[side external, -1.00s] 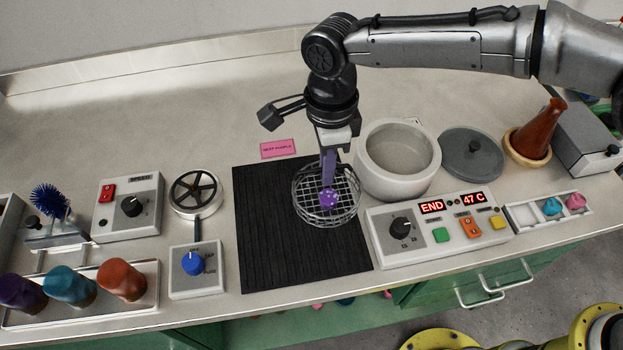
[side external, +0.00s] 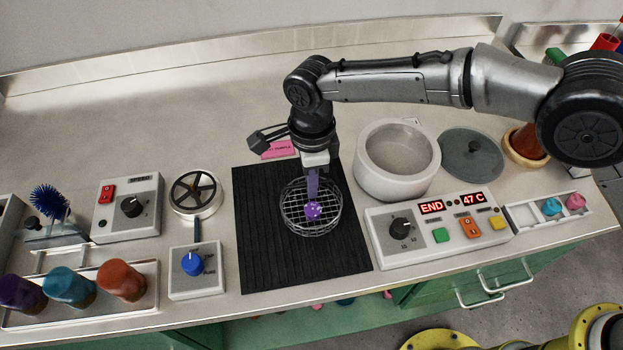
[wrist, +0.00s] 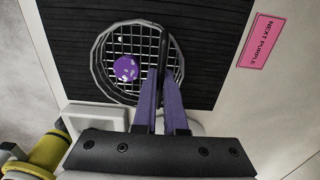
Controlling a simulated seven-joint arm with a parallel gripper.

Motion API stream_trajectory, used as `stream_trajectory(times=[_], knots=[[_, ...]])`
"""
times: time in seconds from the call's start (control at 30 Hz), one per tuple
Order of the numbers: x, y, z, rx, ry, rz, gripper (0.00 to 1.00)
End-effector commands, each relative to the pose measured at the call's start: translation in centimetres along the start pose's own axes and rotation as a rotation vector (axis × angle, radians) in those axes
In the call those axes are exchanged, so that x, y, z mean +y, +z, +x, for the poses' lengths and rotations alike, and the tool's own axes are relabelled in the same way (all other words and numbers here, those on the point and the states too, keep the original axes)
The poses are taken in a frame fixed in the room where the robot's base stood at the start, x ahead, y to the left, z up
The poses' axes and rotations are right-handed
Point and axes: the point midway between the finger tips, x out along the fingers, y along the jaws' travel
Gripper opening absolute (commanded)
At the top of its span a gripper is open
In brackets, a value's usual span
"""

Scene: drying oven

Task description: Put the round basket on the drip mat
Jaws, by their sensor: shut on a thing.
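The round wire basket (side external: 328,229) is over the middle of the black ribbed drip mat (side external: 268,270), inside its edges. In the wrist view, the basket (wrist: 98,64) shows against the mat (wrist: 215,30). A purple piece with pale spots (wrist: 126,68) lies in it. My gripper (side external: 313,193) points down at the basket, its purple fingers (wrist: 161,80) shut on the basket's dark upright handle. I cannot tell whether the basket's bottom touches the mat or hangs slightly above it.
A white round pot (side external: 398,185) stands right of the mat, with a control box (side external: 440,228) reading END and 47 C in front. A blue-knob box (side external: 197,285) and a wheel (side external: 195,212) stand left. A pink label (side external: 278,150) lies behind the mat.

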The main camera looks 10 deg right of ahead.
Motion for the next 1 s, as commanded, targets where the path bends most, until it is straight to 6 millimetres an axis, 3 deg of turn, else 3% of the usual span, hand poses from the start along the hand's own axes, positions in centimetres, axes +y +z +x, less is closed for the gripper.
stream_trajectory(times=[0.03, 0.07, 0.2, 0.6, 0.77, 1.0], knots=[[0.0, 0.0, 0.1, 0.000, 0.000, 0.000, 0.00], [0.0, 0.0, 0.1, 0.000, 0.000, 0.000, 0.13], [0.0, 0.0, 0.1, 0.000, 0.000, 0.000, 0.38], [0.0, 0.0, -0.6, -0.001, -0.002, 0.000, 0.39], [-0.1, 0.1, -3.1, -0.003, -0.003, 0.000, 0.39], [-0.1, 0.1, -8.1, -0.003, -0.003, 0.000, 0.39]])
